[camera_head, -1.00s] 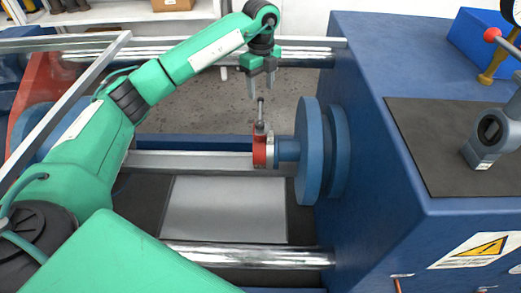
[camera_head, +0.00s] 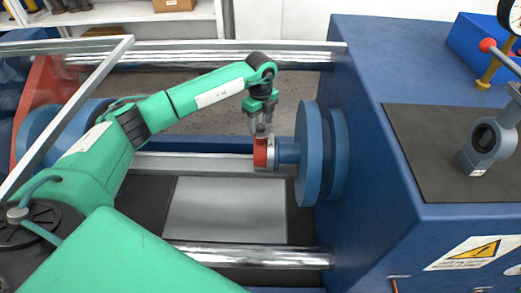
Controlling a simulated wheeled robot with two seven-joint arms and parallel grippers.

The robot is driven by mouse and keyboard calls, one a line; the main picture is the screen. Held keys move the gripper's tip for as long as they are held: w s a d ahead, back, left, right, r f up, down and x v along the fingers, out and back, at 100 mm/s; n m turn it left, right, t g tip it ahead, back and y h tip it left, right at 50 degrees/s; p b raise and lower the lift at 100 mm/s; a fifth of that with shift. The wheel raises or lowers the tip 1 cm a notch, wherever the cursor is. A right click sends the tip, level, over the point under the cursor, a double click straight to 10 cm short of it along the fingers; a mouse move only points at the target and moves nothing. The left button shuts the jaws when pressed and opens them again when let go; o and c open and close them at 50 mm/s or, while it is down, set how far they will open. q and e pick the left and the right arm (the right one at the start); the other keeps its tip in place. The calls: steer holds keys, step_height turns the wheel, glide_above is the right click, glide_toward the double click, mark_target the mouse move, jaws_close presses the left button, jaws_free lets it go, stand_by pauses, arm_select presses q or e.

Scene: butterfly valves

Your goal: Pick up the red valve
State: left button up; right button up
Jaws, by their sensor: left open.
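The red valve (camera_head: 260,154) is mounted at the left end of the blue machine's short shaft, in the middle of the camera_head view. Its small grey handle at the top is mostly hidden by the gripper. My left gripper (camera_head: 260,127) points down right above the valve, open, with its fingertips around or just in front of the handle; I cannot tell whether they touch it. My right gripper is out of view.
A blue round flange (camera_head: 308,153) is just right of the valve. The blue machine body (camera_head: 375,230) fills the right side. A grey valve (camera_head: 488,142) stands on its dark mat (camera_head: 425,140). Chrome bars (camera_head: 250,257) run across front and back. A pale plate (camera_head: 228,209) lies below.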

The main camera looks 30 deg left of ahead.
arm_select(q)
jaws_close()
steer(key=shift+r, duration=0.1)
stand_by(0.7)
stand_by(0.5)
